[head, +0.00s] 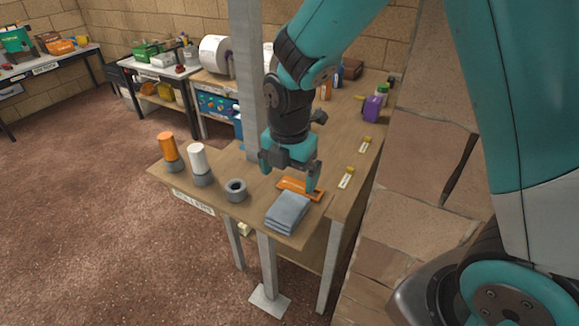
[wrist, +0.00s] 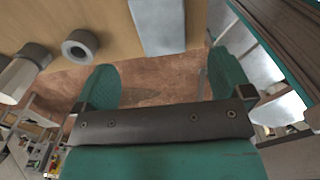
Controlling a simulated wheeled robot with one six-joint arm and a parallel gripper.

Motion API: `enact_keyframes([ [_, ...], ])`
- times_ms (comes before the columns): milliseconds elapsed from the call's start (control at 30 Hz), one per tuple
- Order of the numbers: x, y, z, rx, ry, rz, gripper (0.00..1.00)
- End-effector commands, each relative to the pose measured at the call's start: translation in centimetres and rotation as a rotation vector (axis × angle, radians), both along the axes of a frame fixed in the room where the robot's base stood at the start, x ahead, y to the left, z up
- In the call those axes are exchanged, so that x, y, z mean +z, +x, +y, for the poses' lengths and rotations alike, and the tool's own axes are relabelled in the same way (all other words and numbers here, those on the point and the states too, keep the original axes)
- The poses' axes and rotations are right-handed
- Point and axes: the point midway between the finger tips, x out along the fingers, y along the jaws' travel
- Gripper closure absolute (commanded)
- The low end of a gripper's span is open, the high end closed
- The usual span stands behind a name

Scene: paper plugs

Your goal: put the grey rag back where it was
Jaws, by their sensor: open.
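The grey rag (head: 288,213), blue-grey and folded into a flat stack, lies on the wooden bench (head: 222,168) near its front corner. In the wrist view a pale grey-blue block that looks like the rag (wrist: 160,26) shows at the top edge, partly cut off, beyond the fingertips. My gripper (head: 290,180) is open and empty above the bench, just behind the rag and apart from it. Its two teal fingers also show wide apart in the wrist view (wrist: 165,80). An orange flat piece (head: 301,189) lies by the right finger, partly hidden.
A hollow grey ring (head: 236,190) stands left of the rag. Further left are a white plug (head: 198,158) and an orange plug (head: 168,147) in grey bases. A metal post (head: 247,80) rises beside my arm.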

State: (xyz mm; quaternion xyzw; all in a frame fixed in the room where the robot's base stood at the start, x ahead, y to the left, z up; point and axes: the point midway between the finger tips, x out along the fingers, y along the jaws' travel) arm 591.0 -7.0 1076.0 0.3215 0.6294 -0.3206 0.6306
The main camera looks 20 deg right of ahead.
Motion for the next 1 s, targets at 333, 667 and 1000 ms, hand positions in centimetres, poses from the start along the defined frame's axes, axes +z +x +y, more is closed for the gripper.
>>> enact_keyframes([
  [333, 4.1, -1.1, 0.5, -0.113, 0.03, -0.004, 0.03],
  [667, 11.1, -11.1, 3.8, -0.957, 0.232, 0.098, 0.03],
  [1000, 13.7, -18.7, 5.3, -1.523, 0.288, 0.277, 0.03],
])
